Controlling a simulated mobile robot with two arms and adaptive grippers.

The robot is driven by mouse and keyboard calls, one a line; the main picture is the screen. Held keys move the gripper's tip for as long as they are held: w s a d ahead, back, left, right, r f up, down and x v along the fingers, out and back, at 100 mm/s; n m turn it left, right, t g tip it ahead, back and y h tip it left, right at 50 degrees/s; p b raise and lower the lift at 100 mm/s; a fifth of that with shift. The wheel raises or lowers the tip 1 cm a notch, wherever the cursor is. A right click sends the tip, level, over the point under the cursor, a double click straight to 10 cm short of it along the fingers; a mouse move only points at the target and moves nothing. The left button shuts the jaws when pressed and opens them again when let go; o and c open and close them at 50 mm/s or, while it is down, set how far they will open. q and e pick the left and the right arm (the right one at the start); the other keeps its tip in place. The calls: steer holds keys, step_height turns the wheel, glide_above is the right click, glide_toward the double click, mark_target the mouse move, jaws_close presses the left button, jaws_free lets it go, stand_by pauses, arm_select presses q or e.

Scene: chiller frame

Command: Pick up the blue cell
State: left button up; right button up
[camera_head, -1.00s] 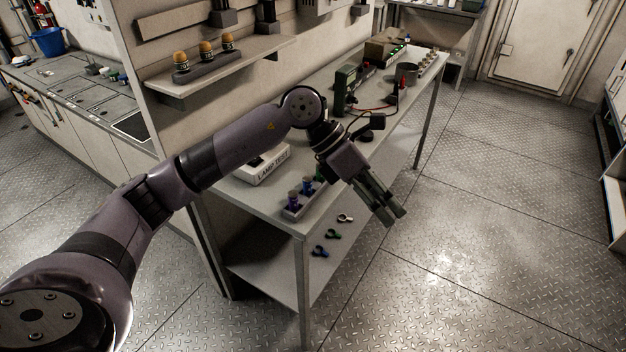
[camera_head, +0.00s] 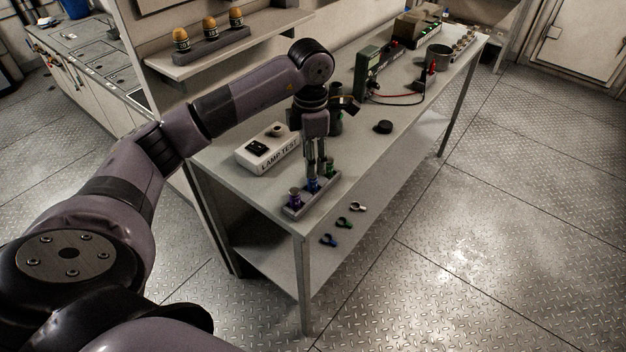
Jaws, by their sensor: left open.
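The blue cell (camera_head: 313,185) stands upright in a small grey rack (camera_head: 296,211) at the near end of the workbench. A purple cell (camera_head: 294,197) stands in the rack to its left, and a green cell (camera_head: 329,170) to its right. My left gripper (camera_head: 319,172) points down just above the rack, with its fingers close over the blue cell. It is open. Whether the fingers touch the cell I cannot tell. My right gripper is not in view.
A white lamp test box (camera_head: 268,149) sits behind the rack. A dark round knob (camera_head: 383,127) lies to the right on the workbench (camera_head: 365,150). A shelf (camera_head: 235,43) with amber-topped items is above. A green meter (camera_head: 367,70) stands farther back.

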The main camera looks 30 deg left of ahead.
mark_target(313, 180)
arm_select(q)
step_height(313, 180, down, 3)
steer(key=shift+r, duration=0.2)
steer(key=shift+f+p, duration=0.25)
steer(key=shift+p, duration=0.15)
step_height(313, 180, down, 4)
steer(key=shift+w+d+r+p, duration=0.1)
steer(key=shift+w+r+p, duration=0.05)
steer(key=shift+p, duration=0.6)
steer(key=shift+f, duration=0.5)
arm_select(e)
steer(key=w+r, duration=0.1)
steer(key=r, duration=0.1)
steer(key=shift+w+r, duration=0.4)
arm_select(q)
steer(key=shift+c, duration=0.6)
jaws_close()
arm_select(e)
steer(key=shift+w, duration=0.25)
